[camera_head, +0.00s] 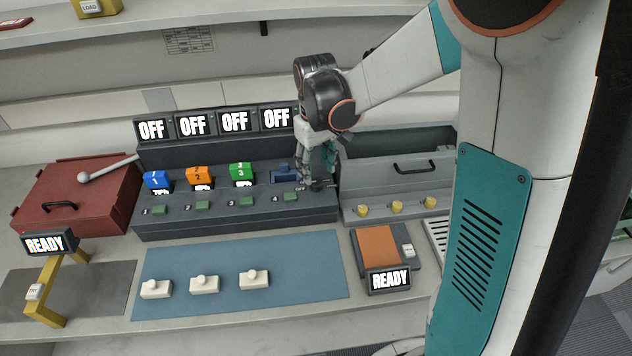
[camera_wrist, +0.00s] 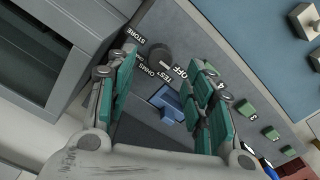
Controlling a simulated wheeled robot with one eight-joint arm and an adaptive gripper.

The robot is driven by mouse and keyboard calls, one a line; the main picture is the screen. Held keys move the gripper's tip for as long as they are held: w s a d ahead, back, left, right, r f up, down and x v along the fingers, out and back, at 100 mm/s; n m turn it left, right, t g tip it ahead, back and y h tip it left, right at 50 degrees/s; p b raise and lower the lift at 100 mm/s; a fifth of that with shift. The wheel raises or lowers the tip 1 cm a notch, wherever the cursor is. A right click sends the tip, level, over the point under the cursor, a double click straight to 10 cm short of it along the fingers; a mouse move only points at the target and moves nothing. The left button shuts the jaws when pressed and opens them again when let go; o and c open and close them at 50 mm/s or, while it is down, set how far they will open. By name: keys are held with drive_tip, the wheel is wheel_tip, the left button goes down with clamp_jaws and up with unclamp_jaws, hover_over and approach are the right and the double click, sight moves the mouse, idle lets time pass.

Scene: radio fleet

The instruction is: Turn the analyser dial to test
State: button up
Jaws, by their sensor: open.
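The analyser dial is a dark round knob (camera_wrist: 160,55) on the right end of the long grey console (camera_head: 237,223). In the wrist view, printed words around it include STORE, TEST and OFF; I cannot tell which its pointer faces. My gripper (camera_wrist: 166,63) is open, with teal finger pads on either side of the view and the dial between and beyond the tips. I cannot tell whether a finger touches it. In the head view my gripper (camera_head: 317,178) is low over the console's right end and partly hides the dial there.
An empty blue cradle (camera_wrist: 168,103) lies beside the dial. Blue, orange and green radios (camera_head: 240,172) stand to the left, under several OFF screens (camera_head: 235,122). A grey case (camera_head: 385,185) stands close on the right. White blocks (camera_head: 204,284) sit on the blue mat (camera_head: 310,275).

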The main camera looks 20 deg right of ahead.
sight(316, 182)
drive_tip(key=shift+f+b, duration=0.65)
drive_tip(key=shift+f, duration=1.7)
drive_tip(key=c, duration=1.1)
